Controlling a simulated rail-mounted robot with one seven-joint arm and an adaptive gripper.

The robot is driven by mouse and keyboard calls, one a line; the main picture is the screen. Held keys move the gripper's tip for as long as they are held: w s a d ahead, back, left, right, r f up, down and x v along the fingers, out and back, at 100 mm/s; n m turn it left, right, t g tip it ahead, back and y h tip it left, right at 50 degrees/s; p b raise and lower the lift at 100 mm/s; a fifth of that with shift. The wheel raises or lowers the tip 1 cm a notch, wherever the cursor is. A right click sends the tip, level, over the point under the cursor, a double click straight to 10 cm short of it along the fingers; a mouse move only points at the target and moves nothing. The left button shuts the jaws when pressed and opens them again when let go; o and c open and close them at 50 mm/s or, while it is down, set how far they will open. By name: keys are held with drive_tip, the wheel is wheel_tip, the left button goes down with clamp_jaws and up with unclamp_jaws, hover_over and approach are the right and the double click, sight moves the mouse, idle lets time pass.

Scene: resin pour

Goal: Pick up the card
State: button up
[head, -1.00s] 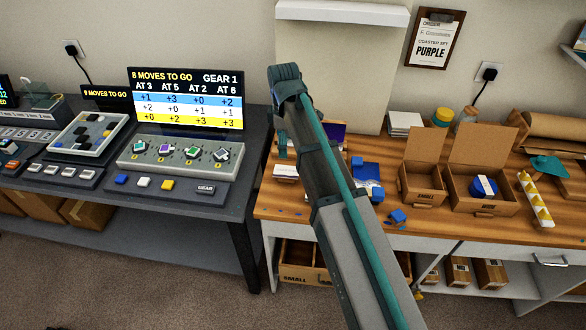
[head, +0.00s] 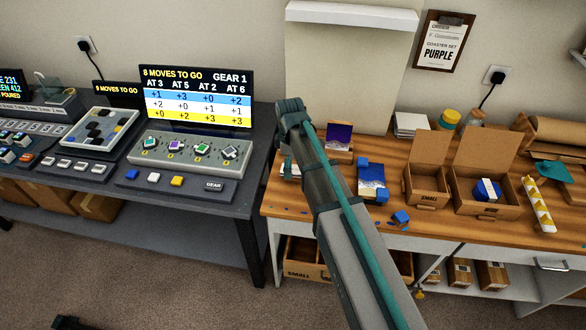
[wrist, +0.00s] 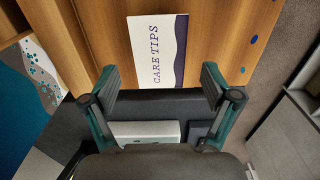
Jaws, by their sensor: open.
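The card (wrist: 157,50) is white with a wavy purple edge and reads "CARE TIPS". It lies on the wooden counter in the wrist view. My gripper (wrist: 160,82) is open and empty there, one finger to each side. The card lies just beyond the fingertips, roughly centred between them, and its lower end reaches near their level. In the head view, my arm hides most of the gripper, and only a white piece of what may be the card (head: 287,170) shows left of the arm.
A small stand with a purple picture (head: 338,137) and a blue-and-white piece with blue blocks (head: 371,178) are right of my arm. Open cardboard boxes (head: 425,190) stand farther right. The dark table (head: 245,200) with the game panel is left, across a gap.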

drive_tip(key=shift+f, duration=0.3)
drive_tip(key=shift+f, duration=0.25)
idle(0.4)
drive_tip(key=c, duration=0.8)
